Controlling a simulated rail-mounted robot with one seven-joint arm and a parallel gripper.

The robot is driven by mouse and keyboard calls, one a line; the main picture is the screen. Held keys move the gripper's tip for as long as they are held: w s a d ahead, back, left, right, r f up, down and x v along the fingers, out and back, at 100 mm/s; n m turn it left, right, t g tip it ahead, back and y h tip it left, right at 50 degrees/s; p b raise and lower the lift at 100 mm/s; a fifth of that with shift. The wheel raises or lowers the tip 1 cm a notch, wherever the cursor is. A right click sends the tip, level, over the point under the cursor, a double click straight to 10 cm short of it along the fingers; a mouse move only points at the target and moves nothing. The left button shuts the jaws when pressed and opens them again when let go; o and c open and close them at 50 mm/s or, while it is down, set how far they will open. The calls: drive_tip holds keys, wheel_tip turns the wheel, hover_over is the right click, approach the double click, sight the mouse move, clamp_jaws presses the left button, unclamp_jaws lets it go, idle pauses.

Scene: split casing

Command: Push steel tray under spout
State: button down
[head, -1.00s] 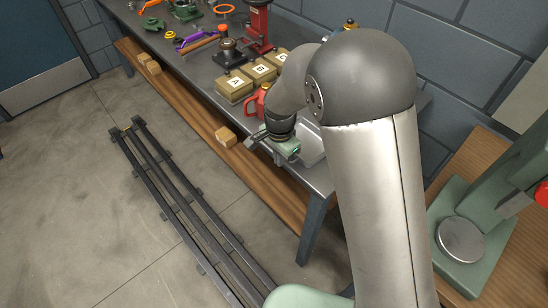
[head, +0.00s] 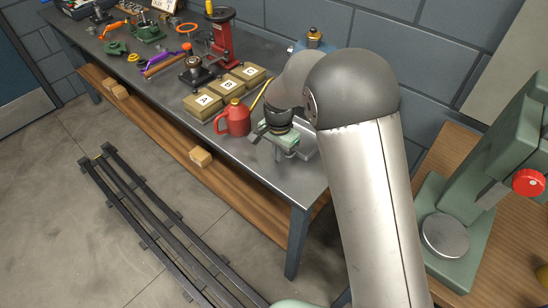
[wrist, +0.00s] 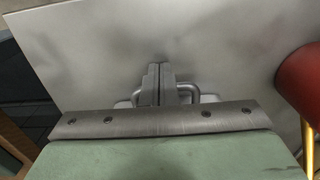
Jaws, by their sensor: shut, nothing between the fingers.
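The steel tray (head: 308,150) is a pale grey shallow pan near the right end of the bench in the head view. My gripper and arm hide part of it. My gripper (wrist: 160,68) is shut and empty in the wrist view, its fingers together in front of a pale flat surface. I cannot tell whether that surface is tray or bench top, or whether the fingertips touch it. In the head view my gripper is over the tray's near-left side, right of the red can. I cannot make out a spout; a blue device with a brass top (head: 314,42) stands behind, partly hidden.
The red can (head: 236,119) stands left of my gripper; its side shows in the wrist view (wrist: 301,80). Boxes A, B and C (head: 204,102) sit farther left. The bench's front edge is close. A green press (head: 461,205) stands on a wooden bench at right.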

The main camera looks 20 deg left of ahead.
sight(270, 169)
drive_tip(key=shift+s, duration=0.1)
drive_tip(key=shift+s+a, duration=0.2)
drive_tip(key=shift+s, duration=0.05)
drive_tip(key=s, duration=0.1)
drive_tip(key=s+a, duration=0.1)
drive_tip(key=shift+s+a, duration=0.1)
drive_tip(key=shift+s, duration=0.25)
wheel_tip(270, 169, up, 10)
drive_tip(key=b, duration=0.1)
drive_tip(key=shift+b, duration=0.35)
drive_tip(key=s+d+r+n, duration=0.1)
drive_tip(key=s+d+r, duration=0.15)
drive_tip(key=d, duration=0.65)
drive_tip(key=s+d+r+n, duration=0.15)
drive_tip(key=s+d, duration=0.25)
drive_tip(key=d, duration=0.6)
drive_tip(key=s+d+f+n, duration=0.2)
drive_tip(key=s+d, duration=0.9)
drive_tip(key=s, duration=0.3)
drive_tip(key=shift+s+f+n, duration=0.25)
drive_tip(key=shift+f+n, duration=0.05)
drive_tip(key=shift+n, duration=0.05)
drive_tip(key=shift+t, duration=0.3)
